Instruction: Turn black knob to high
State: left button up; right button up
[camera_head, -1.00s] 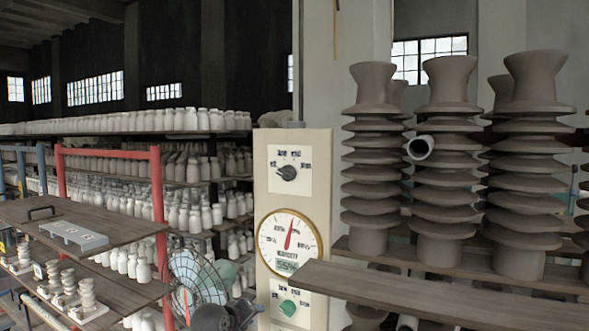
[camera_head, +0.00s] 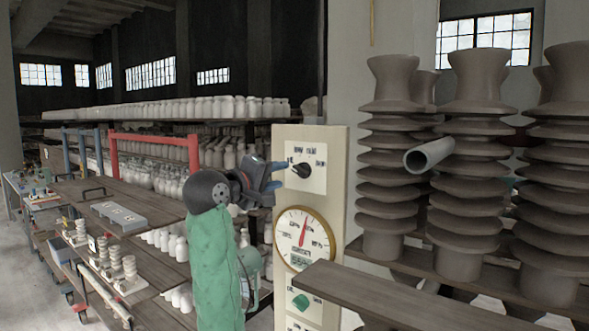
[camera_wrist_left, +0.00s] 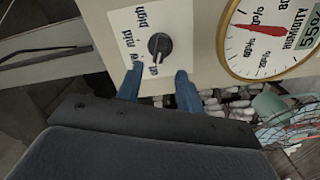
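The black knob (camera_head: 301,170) sits on a white plate (camera_head: 318,180) near the top of a cream panel. In the left wrist view the black knob (camera_wrist_left: 159,45) shows with the labels "low", "mid" and "high" around it, and another label partly covered. My left gripper (camera_head: 277,176) is raised just left of the knob. In the left wrist view its two blue fingers (camera_wrist_left: 160,80) are spread apart with nothing between them, short of the knob and not touching it. My right gripper is not seen.
Below the knob on the panel are a round humidity gauge (camera_head: 304,239) and a green knob (camera_head: 301,302). A wooden shelf (camera_head: 420,300) juts out at the lower right, with grey ribbed insulators (camera_head: 470,200) behind. A wire fan (camera_wrist_left: 290,130) shows in the left wrist view.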

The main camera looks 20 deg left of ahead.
aim_at(296, 171)
pick_arm(q)
jog(key=p+x, duration=0.2)
jog(key=x, duration=0.3)
jog(key=shift+d+r, duration=0.15)
jog(key=shift+d, duration=0.05)
jog(key=shift+w+p, duration=0.45)
jog(key=shift+w+d+f, duration=0.1)
jog(key=shift+f, duration=0.1)
jog(key=shift+c, duration=0.5)
grip_shut()
